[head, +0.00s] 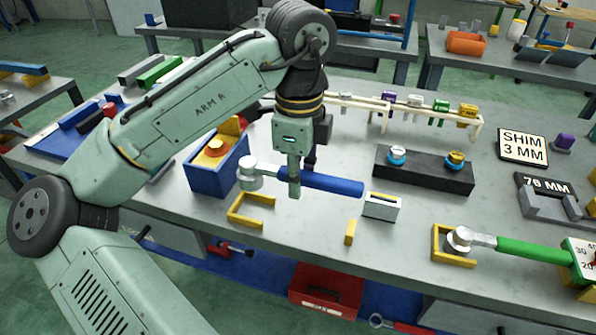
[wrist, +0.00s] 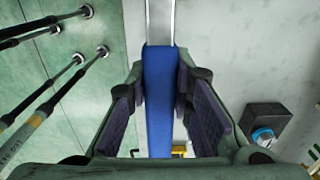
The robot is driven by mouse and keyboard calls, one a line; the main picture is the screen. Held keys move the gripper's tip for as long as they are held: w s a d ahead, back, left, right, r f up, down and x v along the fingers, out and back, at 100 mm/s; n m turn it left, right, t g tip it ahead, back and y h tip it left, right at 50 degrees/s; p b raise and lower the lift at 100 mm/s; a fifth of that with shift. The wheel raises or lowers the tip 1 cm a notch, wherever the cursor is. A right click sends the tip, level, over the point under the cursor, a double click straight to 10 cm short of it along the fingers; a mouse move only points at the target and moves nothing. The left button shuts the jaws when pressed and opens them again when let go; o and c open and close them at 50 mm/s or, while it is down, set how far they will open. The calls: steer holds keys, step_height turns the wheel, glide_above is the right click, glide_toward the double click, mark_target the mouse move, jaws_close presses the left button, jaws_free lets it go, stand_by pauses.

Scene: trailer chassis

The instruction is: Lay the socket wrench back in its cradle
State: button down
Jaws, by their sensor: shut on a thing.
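My gripper (head: 294,190) is shut on the socket wrench's blue handle (head: 335,184), near the metal shaft. The wrench lies roughly level above the bench, its round silver head (head: 250,172) to the left. In the wrist view the blue handle (wrist: 159,100) runs between the fingers (wrist: 160,92). A yellow U-shaped bracket (head: 262,221), seemingly the cradle's head end, is on the bench below the head and empty. A small yellow post (head: 350,233) stands to its right. The handle's end appears just above a white block (head: 381,207) with a yellow top stripe; contact cannot be told.
A green-handled wrench (head: 520,248) sits at right, its head inside another yellow bracket (head: 437,247). A blue box (head: 218,175) with an orange-yellow part stands close left of the held head. A black block with knobs (head: 424,172) is behind the handle's end. Bench between is clear.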

steer(key=shift+f+b, duration=1.75)
steer(key=shift+f, duration=2.25)
steer(key=shift+p, duration=0.75)
steer(key=c, duration=1.3)
jaws_free()
steer(key=shift+c, duration=0.2)
steer(key=o, duration=0.5)
